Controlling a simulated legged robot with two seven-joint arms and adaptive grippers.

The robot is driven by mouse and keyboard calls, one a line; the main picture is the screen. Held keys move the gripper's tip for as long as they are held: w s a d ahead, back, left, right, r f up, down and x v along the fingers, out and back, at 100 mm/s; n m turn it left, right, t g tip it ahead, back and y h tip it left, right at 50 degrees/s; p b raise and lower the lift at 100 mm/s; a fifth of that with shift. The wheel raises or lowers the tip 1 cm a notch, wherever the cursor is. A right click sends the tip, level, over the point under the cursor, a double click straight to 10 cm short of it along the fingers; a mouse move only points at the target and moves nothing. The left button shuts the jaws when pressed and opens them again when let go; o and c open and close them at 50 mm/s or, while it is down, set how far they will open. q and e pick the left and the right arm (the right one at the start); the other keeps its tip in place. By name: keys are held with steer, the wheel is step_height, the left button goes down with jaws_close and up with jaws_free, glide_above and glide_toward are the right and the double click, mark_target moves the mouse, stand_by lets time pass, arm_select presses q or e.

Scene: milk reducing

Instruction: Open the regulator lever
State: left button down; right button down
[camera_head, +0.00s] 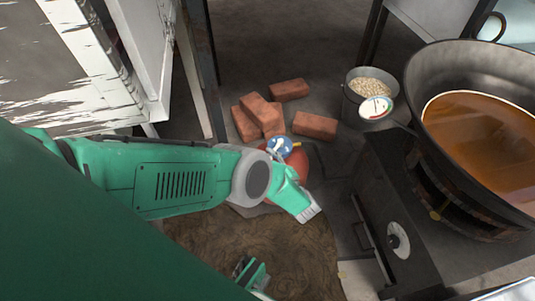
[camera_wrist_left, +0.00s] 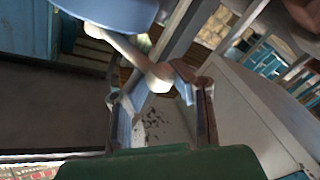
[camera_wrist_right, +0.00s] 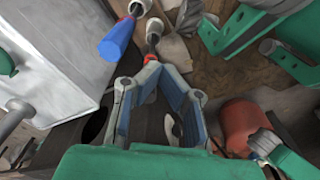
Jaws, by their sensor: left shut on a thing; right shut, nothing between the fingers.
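The blue regulator (camera_head: 284,143) with its pale lever (camera_head: 277,148) sits by the red gas cylinder (camera_head: 299,163), which my left arm partly covers in the head view. In the left wrist view the blue regulator (camera_wrist_left: 115,8) is at the top, and its lever (camera_wrist_left: 128,52) slants down to my left gripper (camera_wrist_left: 168,80). My left gripper is shut on the lever's end. My right gripper (camera_wrist_right: 151,68) is shut and empty in the right wrist view, apart from the red cylinder (camera_wrist_right: 240,122). In the head view it is low, near the bottom edge.
Red bricks (camera_head: 315,125) lie behind the cylinder. A bucket of pale grains (camera_head: 371,86) stands right of them. A large pan of brown liquid (camera_head: 480,140) sits on a stove at right, beside a dark box with a dial (camera_head: 398,240). A blue-handled tool (camera_wrist_right: 116,38) lies near my right gripper.

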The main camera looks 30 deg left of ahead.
arm_select(q)
steer(key=shift+d+f, duration=0.15)
steer(key=shift+d, duration=0.05)
steer(key=c, duration=1.3)
jaws_free()
steer(key=shift+w, duration=0.1)
steer(key=shift+o, duration=0.2)
steer(key=v, duration=0.7)
steer(key=shift+d, duration=0.15)
steer(key=shift+c, duration=0.4)
